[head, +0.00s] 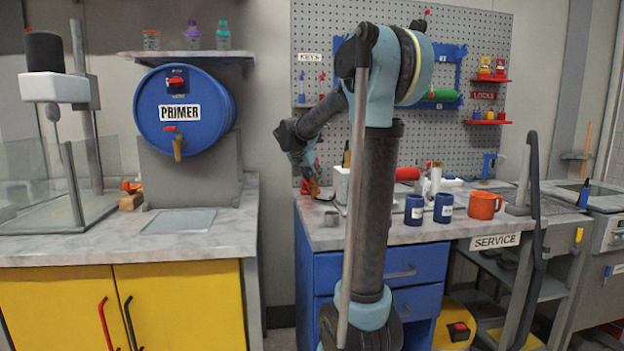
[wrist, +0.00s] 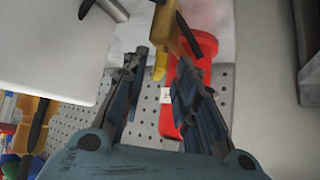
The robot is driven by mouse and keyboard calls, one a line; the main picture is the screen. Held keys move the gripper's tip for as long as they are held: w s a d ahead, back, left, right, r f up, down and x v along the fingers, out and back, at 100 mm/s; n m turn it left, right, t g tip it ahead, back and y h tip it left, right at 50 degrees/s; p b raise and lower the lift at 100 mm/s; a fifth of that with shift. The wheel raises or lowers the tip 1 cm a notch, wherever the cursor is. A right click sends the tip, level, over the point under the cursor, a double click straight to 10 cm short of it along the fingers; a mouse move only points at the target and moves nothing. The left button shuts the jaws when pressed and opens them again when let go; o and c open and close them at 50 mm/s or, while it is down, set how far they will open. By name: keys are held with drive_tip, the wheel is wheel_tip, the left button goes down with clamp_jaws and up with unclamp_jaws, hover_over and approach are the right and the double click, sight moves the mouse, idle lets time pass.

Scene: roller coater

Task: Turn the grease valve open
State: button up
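My gripper (head: 312,184) is over the back left of the blue-drawered bench in the head view, small and partly dark against the pegboard. In the wrist view its two fingers (wrist: 162,68) are apart, with nothing held between them. A yellow fitting with a short spout (wrist: 160,38) lies just beyond the fingertips, and a red body (wrist: 187,80) is behind the right finger and partly hidden by it. These may be the grease valve, but I see no label that confirms it. Whether the fingers touch the fitting cannot be told.
A blue PRIMER drum (head: 182,140) with a tap stands on the left counter. Two dark blue mugs (head: 414,212) and an orange mug (head: 485,206) stand on the bench right of my arm. A white block (wrist: 55,50) fills the wrist view's upper left.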

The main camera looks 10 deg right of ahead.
drive_tip(key=shift+s, duration=0.15)
drive_tip(key=v, duration=1.1)
drive_tip(key=shift+a+r, duration=0.2)
drive_tip(key=shift+r, duration=0.05)
drive_tip(key=shift+s, duration=0.15)
